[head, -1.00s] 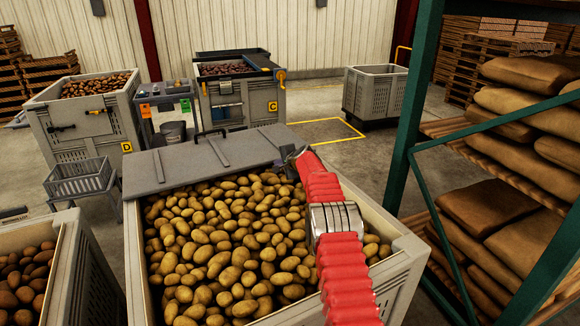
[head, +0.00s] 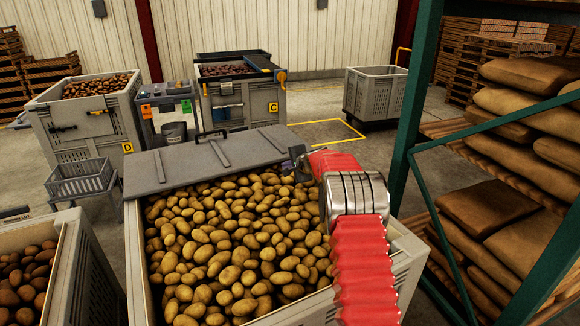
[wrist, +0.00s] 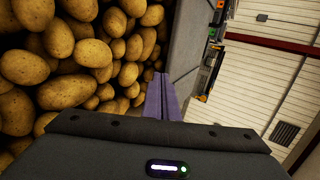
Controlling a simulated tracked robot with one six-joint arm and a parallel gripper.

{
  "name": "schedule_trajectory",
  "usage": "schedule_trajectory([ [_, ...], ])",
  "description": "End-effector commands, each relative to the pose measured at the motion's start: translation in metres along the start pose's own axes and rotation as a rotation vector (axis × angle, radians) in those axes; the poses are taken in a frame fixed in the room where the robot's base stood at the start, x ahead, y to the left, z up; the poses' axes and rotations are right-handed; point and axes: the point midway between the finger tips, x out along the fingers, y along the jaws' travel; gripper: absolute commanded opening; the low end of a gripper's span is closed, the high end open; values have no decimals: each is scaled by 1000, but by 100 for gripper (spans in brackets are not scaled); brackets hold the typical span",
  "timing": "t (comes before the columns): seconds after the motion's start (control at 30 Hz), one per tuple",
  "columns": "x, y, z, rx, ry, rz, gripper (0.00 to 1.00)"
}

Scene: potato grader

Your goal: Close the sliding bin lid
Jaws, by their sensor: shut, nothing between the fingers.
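The grey sliding lid (head: 205,160) covers only the far end of the bin (head: 395,275), with a dark handle (head: 211,135) on its far edge. The rest of the bin is open and full of potatoes (head: 225,240). My arm reaches over the bin's right side, and my gripper (head: 299,160) is by the lid's right end; I cannot tell whether it touches. In the wrist view my gripper (wrist: 159,95) shows two purplish fingers shut together with nothing between them. They point along the grey lid (wrist: 186,45), with potatoes (wrist: 85,50) to the left.
A green-framed rack (head: 412,120) with stacked sacks stands close on the right. Another potato bin (head: 85,270) is at lower left. Bins D (head: 85,110) and C (head: 240,100) stand behind. Open floor (head: 330,135) lies behind the lid to the right.

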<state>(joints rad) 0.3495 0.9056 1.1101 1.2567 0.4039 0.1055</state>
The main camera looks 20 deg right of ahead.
Motion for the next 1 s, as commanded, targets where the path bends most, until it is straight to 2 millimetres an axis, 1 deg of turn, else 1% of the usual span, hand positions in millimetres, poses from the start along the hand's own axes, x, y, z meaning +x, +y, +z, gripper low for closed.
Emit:
schedule_trajectory([
  [0.03,-6,-1,0,2,0,0,0],
  [0.13,-17,-1,0,1,0,-1,0],
  [0.33,-31,0,1,1,-1,0,0],
  [0.43,-34,0,1,1,-1,0,0],
  [0.9,-34,0,2,0,-2,0,0],
  [1.0,-34,1,5,-4,-15,2,0],
])
